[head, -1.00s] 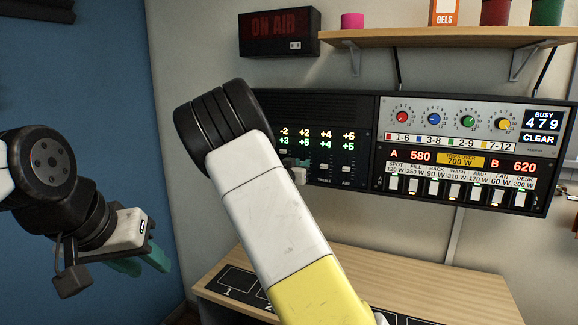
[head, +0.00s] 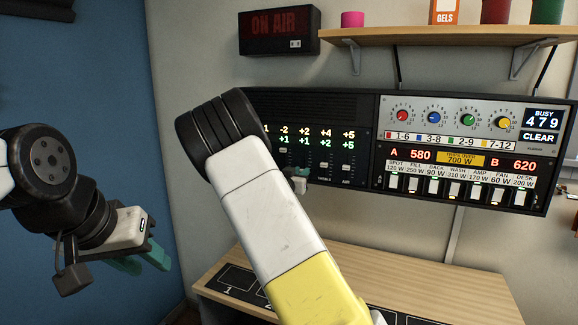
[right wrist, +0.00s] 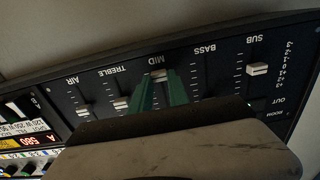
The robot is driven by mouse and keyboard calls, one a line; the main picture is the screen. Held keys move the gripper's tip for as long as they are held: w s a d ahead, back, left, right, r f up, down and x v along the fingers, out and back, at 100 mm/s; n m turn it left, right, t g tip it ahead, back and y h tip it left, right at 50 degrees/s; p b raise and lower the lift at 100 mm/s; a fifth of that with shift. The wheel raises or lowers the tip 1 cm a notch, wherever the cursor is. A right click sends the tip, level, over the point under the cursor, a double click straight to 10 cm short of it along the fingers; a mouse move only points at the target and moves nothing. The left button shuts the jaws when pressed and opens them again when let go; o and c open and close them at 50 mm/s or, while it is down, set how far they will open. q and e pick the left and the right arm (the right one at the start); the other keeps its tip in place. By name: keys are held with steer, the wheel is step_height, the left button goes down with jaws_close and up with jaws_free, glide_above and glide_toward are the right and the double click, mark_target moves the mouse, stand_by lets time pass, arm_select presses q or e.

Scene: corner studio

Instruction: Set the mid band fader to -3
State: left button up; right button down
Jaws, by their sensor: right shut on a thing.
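In the head view my right gripper (head: 298,178) is at the fader panel (head: 355,148), and my arm hides the left part of the panel and this cap. The green-and-orange readout (head: 305,137) shows +2 over +1 in what looks like the mid column. My left gripper (head: 147,260) is empty and open, away from the panel.
The treble cap (right wrist: 121,103) and air cap (right wrist: 83,111) are close beside my fingers; the sub cap (right wrist: 257,69) is on the other side. A power panel with rocker switches (head: 455,188) adjoins on the right. A wooden desk (head: 420,285) lies below, a shelf (head: 455,37) above.

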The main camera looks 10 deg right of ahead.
steer(key=shift+f, duration=0.45)
steer(key=c, duration=1.2)
jaws_free()
steer(key=shift+c, duration=0.2)
steer(key=shift+a, duration=0.1)
steer(key=v, duration=0.7)
steer(key=shift+s+a, duration=0.15)
steer(key=shift+s, duration=0.2)
